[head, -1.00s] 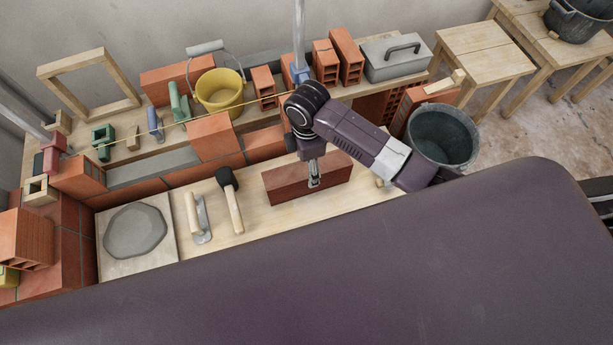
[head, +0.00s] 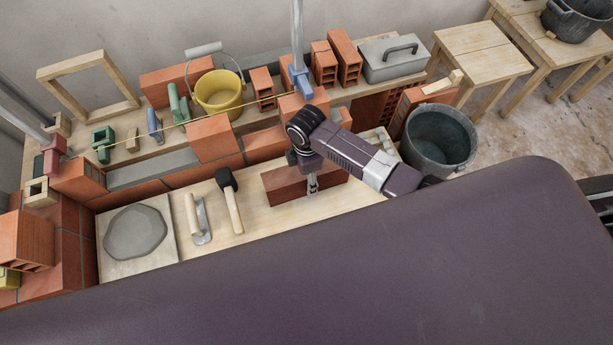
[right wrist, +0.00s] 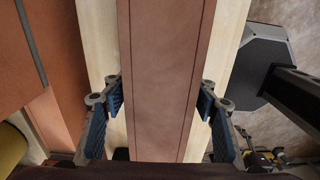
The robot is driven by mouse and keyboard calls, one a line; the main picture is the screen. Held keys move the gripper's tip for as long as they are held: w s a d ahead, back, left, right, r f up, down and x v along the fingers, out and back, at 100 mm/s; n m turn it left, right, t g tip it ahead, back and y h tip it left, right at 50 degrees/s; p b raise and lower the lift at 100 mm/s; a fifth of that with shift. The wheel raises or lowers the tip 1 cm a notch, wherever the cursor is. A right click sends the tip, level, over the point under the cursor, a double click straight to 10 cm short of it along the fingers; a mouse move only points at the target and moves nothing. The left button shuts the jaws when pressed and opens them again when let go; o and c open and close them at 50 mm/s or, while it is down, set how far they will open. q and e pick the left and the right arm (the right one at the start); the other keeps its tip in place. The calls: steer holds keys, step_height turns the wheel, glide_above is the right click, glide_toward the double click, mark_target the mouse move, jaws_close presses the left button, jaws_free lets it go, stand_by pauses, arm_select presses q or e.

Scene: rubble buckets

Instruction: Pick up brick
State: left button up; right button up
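A long red-brown brick (head: 283,187) lies on the pale wooden board in the head view. It also fills the middle of the right wrist view (right wrist: 166,70), running away from the camera. My right gripper (head: 312,184) is over the brick, pointing down. In the right wrist view its two blue-padded fingers (right wrist: 160,112) stand on either side of the brick, with narrow gaps, so it is open around the brick. My left gripper is in neither view.
A black-headed mallet (head: 231,200), a trowel (head: 199,220) and a grey mortar slab (head: 136,233) lie left of the brick. A dark bucket (head: 438,140) stands to the right. A low brick wall (head: 265,144) with a taut string runs behind.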

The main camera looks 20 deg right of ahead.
jaws_close()
steer(key=shift+w+r, duration=0.15)
steer(key=shift+r, duration=0.15)
step_height(320, 180, up, 20)
steer(key=shift+f, duration=0.2)
stand_by(0.5)
